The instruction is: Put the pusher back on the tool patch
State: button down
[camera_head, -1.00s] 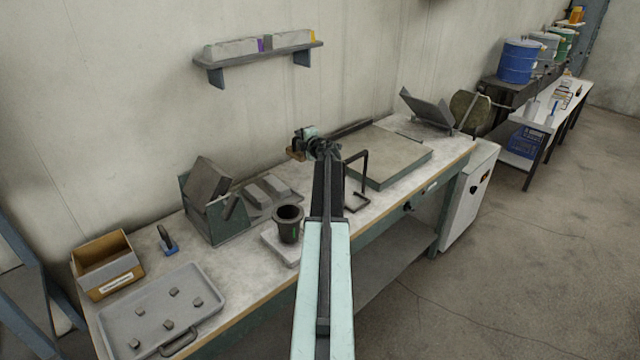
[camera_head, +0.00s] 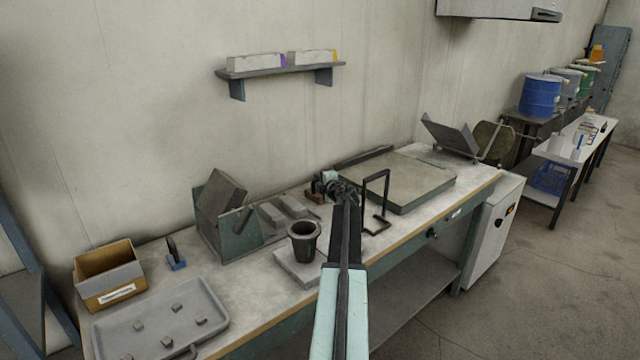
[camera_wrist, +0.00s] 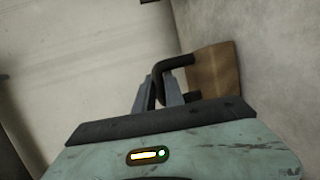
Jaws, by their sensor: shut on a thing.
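The pusher is a brown wooden-looking block (camera_wrist: 217,70) with a dark bent handle, right of centre in the wrist view. My gripper (camera_wrist: 158,84) is shut on the handle, with the block beyond and to the right of the fingers. In the head view my gripper (camera_head: 342,190) is over the back of the bench, and a small brown part of the pusher (camera_head: 317,188) shows at its left. I cannot tell whether the block touches the bench. I cannot tell which bench area is the tool patch; a dark area with grey bars (camera_head: 290,207) lies left of the gripper.
A black wire stand (camera_head: 376,200) and a large flat slab (camera_head: 405,182) are right of my gripper. A dark cup (camera_head: 303,240) and an angled bin (camera_head: 222,210) stand left. A tray (camera_head: 215,291) and cardboard box (camera_head: 108,273) are farther left.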

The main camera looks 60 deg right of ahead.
jog(key=shift+f, duration=0.2)
jog(key=c, duration=1.4)
grip_release()
jog(key=shift+r, duration=0.1)
jog(key=shift+r, duration=0.1)
jog(key=shift+s+a+r, duration=0.1)
jog(key=shift+s+r, duration=0.05)
jog(key=p+v, duration=0.1)
jog(key=v, duration=0.6)
jog(key=shift+a+p, duration=0.1)
jog(key=shift+p, duration=0.2)
